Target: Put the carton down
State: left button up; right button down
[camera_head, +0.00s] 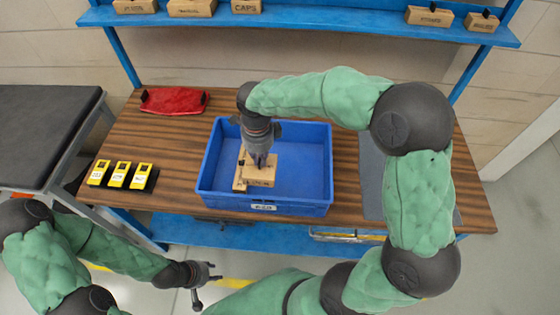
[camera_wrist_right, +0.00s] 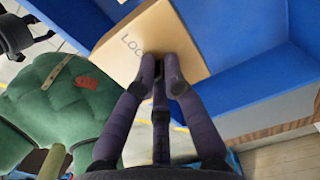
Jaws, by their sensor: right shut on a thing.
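A light brown carton (camera_head: 267,175) is in the blue crate (camera_head: 310,205), in the crate's left part. My right gripper (camera_head: 260,162) reaches down into the crate and is shut on the carton. In the right wrist view the fingers (camera_wrist_right: 160,75) press on the carton (camera_wrist_right: 125,42), which bears the printed letters "LOC". I cannot tell whether the carton rests on the crate floor. My left gripper (camera_head: 203,284) hangs empty in front of the table, low on the left, with its fingers spread.
The blue crate stands on a wooden table (camera_head: 350,205). Three yellow-topped items (camera_head: 119,174) and a red item (camera_head: 174,101) lie left of it. A blue shelf (camera_head: 330,27) above holds several small boxes. The crate's right half is free.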

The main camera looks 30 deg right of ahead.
jog(key=d+f+b, duration=0.1)
jog(key=d+f, duration=0.2)
jog(key=f, duration=0.1)
jog(key=w+d+f+b, duration=0.1)
jog(key=d+f, duration=0.3)
jog(key=d+f+b, duration=0.1)
jog(key=d+f, duration=0.2)
jog(key=d, duration=0.1)
jog(key=shift+w+f+b, duration=0.4)
jog(key=shift+r, duration=0.1)
jog(key=shift+f, duration=0.2)
jog(key=c, duration=1.3)
grip_release()
jog(key=shift+s, duration=0.1)
jog(key=shift+a, duration=0.1)
